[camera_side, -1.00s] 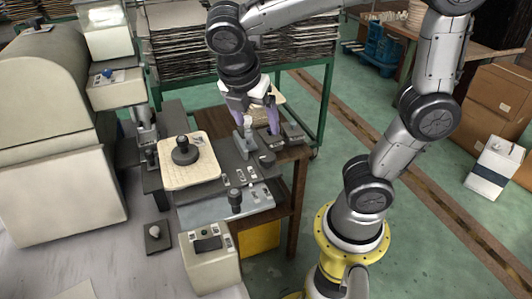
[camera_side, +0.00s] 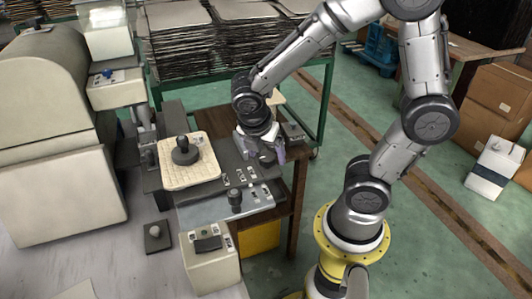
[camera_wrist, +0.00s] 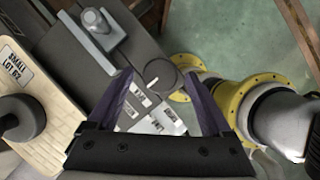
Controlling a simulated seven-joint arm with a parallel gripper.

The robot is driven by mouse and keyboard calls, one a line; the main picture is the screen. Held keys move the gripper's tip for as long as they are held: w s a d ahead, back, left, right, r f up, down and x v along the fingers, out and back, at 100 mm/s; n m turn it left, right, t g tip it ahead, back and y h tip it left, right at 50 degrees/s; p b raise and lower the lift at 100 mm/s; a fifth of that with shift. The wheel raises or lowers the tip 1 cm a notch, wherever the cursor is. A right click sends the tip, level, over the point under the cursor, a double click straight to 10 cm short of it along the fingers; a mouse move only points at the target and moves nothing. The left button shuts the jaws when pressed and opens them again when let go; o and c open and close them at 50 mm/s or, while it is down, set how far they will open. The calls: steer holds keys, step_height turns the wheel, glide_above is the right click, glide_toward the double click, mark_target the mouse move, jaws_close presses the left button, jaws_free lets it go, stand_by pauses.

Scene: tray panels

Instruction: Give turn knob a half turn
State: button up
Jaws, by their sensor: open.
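My gripper (camera_side: 266,157) points down over the right part of the grey panel, with its purple fingers apart. In the wrist view, my gripper (camera_wrist: 159,76) has its two fingertips on either side of a dark round disc (camera_wrist: 160,82), which looks like the turn knob. The disc lies between the fingers in that picture, and nothing is held. I cannot tell whether the fingertips touch it or are still above it. In the side view my gripper hides this spot.
A cream board (camera_side: 205,170) with a black round-topped knob (camera_side: 184,152) stands left. A dark upright knob (camera_side: 235,198) stands on the blue-grey plate (camera_side: 200,213) in front. A grey block with a stub (camera_wrist: 97,25) is close by in the wrist view. White labels (camera_wrist: 140,97) lie near the disc.

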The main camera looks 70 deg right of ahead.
steer(key=shift+f, duration=0.1)
jaws_close()
stand_by(0.4)
steer(key=shift+m, duration=0.3)
